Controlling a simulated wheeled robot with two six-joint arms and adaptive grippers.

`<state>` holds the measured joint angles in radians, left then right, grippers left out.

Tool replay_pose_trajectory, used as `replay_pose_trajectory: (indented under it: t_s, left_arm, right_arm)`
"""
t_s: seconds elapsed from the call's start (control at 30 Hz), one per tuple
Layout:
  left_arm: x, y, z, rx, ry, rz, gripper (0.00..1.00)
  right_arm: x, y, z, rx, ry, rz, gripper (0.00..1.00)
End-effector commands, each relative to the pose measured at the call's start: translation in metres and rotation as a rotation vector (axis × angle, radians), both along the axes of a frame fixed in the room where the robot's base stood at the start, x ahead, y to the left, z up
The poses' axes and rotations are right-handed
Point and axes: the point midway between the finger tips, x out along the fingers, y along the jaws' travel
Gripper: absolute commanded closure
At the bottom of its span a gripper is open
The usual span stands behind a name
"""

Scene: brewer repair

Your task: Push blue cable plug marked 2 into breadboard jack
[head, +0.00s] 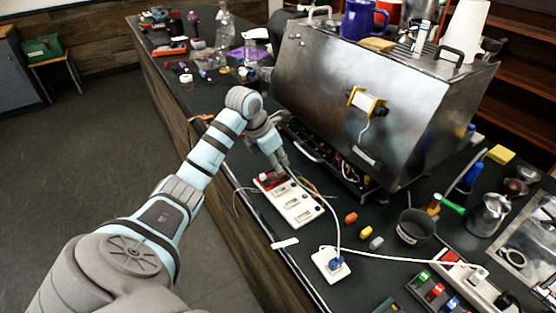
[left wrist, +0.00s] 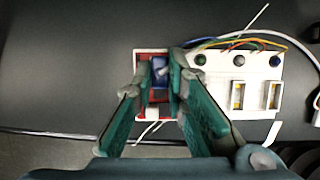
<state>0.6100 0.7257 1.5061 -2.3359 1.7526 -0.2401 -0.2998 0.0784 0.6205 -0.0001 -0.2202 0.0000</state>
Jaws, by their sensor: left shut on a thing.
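The white breadboard (head: 300,212) with a red end lies near the bench's front edge; it also shows in the left wrist view (left wrist: 215,75). My left gripper (head: 277,163) points down at the red end. In the left wrist view, my left gripper (left wrist: 160,75) is shut on a blue plug (left wrist: 161,68) over the red section (left wrist: 145,58). Its number cannot be read, and the fingers hide the jack, so I cannot tell how deep the plug sits. My right gripper is not in view.
A metal brewer box (head: 350,90) stands close behind the board. Thin coloured wires (left wrist: 235,43) run along the board's far side. A white socket (head: 330,264) holds another blue plug, with a white cable. A black cup (head: 414,227) stands at the right.

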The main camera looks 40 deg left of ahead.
Motion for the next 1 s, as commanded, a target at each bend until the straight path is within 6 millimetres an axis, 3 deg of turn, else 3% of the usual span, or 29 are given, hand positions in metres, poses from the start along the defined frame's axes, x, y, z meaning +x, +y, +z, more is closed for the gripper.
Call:
replay_pose_trajectory:
  t_s: [1.0]
  left_arm:
    - [-0.0003,0.0004,-0.0075,0.000,0.000,0.000,1.00]
  right_arm:
    - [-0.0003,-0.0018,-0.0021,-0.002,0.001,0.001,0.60]
